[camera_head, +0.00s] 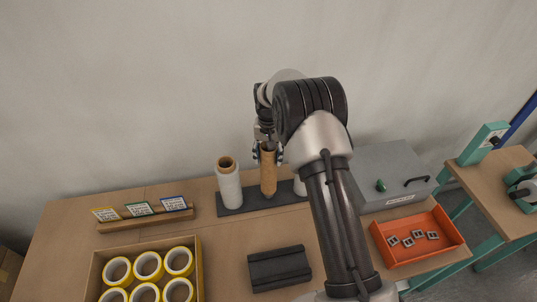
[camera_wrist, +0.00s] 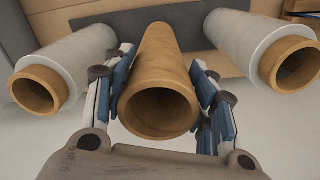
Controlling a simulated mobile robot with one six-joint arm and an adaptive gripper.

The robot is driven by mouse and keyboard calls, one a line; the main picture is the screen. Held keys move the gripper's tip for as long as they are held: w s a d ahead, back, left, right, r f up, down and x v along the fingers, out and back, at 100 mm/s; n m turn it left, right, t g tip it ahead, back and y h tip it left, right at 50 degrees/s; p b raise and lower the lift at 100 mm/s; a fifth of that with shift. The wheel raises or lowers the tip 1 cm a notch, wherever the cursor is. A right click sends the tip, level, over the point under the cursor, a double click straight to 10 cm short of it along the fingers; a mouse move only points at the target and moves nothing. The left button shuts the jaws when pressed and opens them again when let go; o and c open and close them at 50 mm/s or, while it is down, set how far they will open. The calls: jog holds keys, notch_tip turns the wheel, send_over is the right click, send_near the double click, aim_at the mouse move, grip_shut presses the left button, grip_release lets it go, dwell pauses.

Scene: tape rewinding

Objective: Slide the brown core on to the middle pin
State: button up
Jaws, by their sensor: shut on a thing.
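The brown core (camera_head: 268,178) stands upright over the middle of the dark pin base (camera_head: 235,206), between two white rolls. My gripper (camera_head: 267,152) is shut on the core near its top. In the wrist view the core (camera_wrist: 160,75) lies between the blue-padded fingers, its open end (camera_wrist: 158,110) towards the camera. Its lower end appears at or close to the base (camera_wrist: 160,16); I cannot tell if it touches. The middle pin is hidden by the core, so I cannot see whether it is inside.
A white roll (camera_head: 229,190) stands left of the core; another (camera_head: 299,187) on the right is partly behind my arm. Sign cards (camera_head: 140,209), a box of yellow tape rolls (camera_head: 197,245), a dark block (camera_head: 279,268), an orange tray (camera_head: 432,242) and a grey case (camera_head: 385,165) surround it.

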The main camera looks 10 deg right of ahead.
jog(key=shift+f+b, duration=0.75)
jog(key=shift+f, duration=0.55)
jog(key=shift+f+b, duration=0.45)
jog(key=shift+f, duration=0.2)
jog(key=o, duration=1.5)
jog(key=shift+o, duration=0.3)
jog(key=o, duration=0.3)
notch_tip(320, 180, up, 8)
jog(key=p, duration=0.4)
jog(key=shift+p, duration=0.3)
